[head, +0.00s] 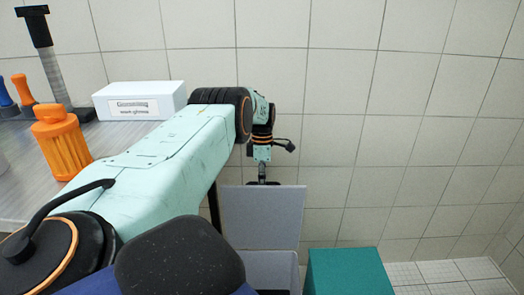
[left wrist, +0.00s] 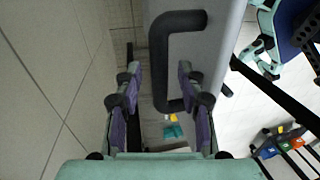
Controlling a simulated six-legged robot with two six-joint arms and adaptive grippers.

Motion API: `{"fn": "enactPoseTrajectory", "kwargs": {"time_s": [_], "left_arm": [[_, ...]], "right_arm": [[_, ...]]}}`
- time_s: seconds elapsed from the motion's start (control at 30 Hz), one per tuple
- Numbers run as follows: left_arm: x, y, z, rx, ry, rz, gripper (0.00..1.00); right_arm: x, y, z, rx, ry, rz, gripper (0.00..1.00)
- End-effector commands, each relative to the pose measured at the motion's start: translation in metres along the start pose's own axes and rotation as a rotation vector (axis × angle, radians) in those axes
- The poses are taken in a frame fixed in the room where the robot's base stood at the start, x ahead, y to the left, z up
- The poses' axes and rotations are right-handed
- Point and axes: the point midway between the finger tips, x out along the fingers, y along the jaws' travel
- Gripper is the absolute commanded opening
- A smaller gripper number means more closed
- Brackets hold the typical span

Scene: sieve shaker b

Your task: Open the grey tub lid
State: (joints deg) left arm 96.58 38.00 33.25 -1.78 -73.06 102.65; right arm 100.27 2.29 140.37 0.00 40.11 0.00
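The grey tub (head: 272,262) stands low at the bottom centre of the head view. Its grey lid (head: 262,218) is raised and stands about upright above it. My left gripper (head: 262,178) is at the lid's upper edge in the head view. In the left wrist view the lid (left wrist: 215,45) carries a black U-shaped handle (left wrist: 160,60). My left gripper (left wrist: 159,72) is open there, with one finger on each side of the handle's bar and gaps visible on both sides. I cannot tell whether either finger touches the handle. My right gripper is not in view.
A teal box (head: 350,272) stands right of the grey tub. A worktop at left holds a white labelled box (head: 140,100), an orange container (head: 62,143) and a black-topped stand (head: 46,50). A tiled wall (head: 400,110) rises behind; floor is clear at far right.

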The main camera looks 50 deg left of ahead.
Motion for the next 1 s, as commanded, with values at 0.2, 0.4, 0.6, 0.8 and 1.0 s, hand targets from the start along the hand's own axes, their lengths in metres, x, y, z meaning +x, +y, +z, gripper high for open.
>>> {"fn": "enactPoseTrajectory", "kwargs": {"time_s": [0.2, 0.4, 0.6, 0.8, 1.0], "left_arm": [[-0.005, 0.000, 0.001, 0.000, -0.002, 0.001, 0.39], [-0.037, 0.001, 0.001, 0.000, -0.004, 0.005, 0.39], [-0.080, 0.000, 0.001, 0.000, -0.003, 0.005, 0.39], [-0.108, 0.000, 0.000, -0.001, 0.000, 0.004, 0.39], [-0.119, -0.001, 0.000, 0.000, 0.001, 0.001, 0.39]], "right_arm": [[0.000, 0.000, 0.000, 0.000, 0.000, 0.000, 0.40], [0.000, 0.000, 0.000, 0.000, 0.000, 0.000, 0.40], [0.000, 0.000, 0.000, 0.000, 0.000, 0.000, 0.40], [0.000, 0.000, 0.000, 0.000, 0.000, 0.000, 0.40], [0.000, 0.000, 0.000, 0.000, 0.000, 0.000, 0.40]]}}
